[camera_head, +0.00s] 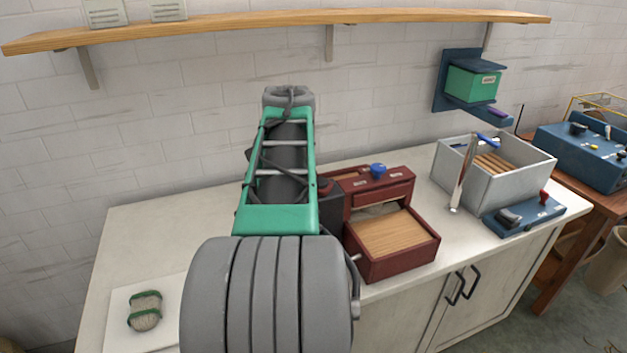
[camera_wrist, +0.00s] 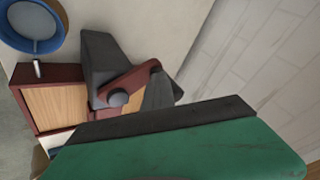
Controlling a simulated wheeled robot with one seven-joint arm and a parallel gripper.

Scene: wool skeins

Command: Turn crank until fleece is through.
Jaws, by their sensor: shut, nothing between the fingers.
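A dark red machine (camera_head: 392,250) with a wooden feed tray (camera_head: 393,236) stands on the counter. A pale strip shows in its opening (camera_head: 380,209); I cannot tell whether it is fleece. In the wrist view the machine (camera_wrist: 22,112) has a dark grey housing and a red crank arm (camera_wrist: 133,83) with a round grey knob (camera_wrist: 118,97). My arm hides the crank in the head view. My gripper (camera_wrist: 160,93) is shut and empty, close beside the crank; I cannot tell if it touches. The head view hides my gripper behind my arm.
A bound wool skein (camera_head: 145,311) lies on a white board at left. A grey crate (camera_head: 482,189) and a blue device (camera_head: 524,215) stand right of the machine. A wooden shelf (camera_head: 380,19) runs above. A round blue-rimmed thing (camera_wrist: 60,40) is in the wrist view.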

